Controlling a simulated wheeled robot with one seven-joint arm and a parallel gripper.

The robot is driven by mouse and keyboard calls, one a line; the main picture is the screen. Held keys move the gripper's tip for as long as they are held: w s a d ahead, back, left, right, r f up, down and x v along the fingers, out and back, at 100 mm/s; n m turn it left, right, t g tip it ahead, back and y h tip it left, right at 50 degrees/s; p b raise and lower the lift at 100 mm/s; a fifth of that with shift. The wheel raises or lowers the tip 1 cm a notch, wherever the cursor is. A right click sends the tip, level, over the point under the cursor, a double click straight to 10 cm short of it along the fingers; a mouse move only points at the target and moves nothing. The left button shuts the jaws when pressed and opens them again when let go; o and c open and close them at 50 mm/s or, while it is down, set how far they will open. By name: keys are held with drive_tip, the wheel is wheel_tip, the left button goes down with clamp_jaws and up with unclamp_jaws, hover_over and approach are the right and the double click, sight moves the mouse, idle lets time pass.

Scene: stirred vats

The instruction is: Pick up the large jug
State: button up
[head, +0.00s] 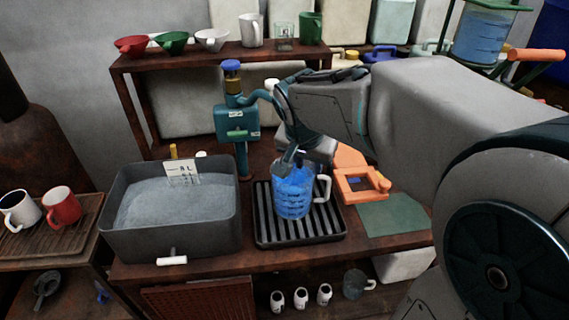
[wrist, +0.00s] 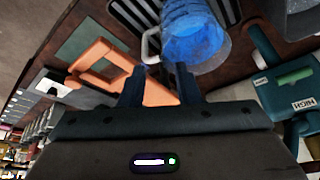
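A clear jug (head: 293,193) holding blue liquid stands upright on the ribbed drip tray (head: 263,240), its white handle to the right. The jug also shows at the top of the wrist view (wrist: 192,32), with its handle (wrist: 150,45) just beyond my fingertips. My gripper (head: 290,160) is above the jug's rim in the head view and hides part of it. In the wrist view, my gripper (wrist: 160,68) has its two fingers apart with nothing held between them. I cannot tell whether a finger touches the jug.
A teal dispenser (head: 237,125) stands behind the jug. A grey vat (head: 170,230) is left of the tray. An orange stand (head: 355,185) and green mat (head: 392,214) are on the right. Cups and jugs line the shelf (head: 190,55) behind.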

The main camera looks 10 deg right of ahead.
sight(311, 182)
drive_tip(key=x, duration=0.8)
drive_tip(key=shift+w+f+b, duration=0.25)
drive_tip(key=shift+w+b, duration=0.1)
drive_tip(key=shift+w, duration=0.05)
drive_tip(key=shift+w+d+r+x, duration=0.1)
drive_tip(key=shift+w+x, duration=0.05)
drive_tip(key=shift+x, duration=0.75)
drive_tip(key=shift+w+d+r+x, duration=0.1)
drive_tip(key=shift+w+x, duration=0.05)
drive_tip(key=shift+x, duration=0.7)
drive_tip(key=shift+w+d+x, duration=0.1)
drive_tip(key=shift+w+x, duration=0.05)
drive_tip(key=shift+x, duration=0.75)
drive_tip(key=shift+r, duration=0.1)
clamp_jaws()
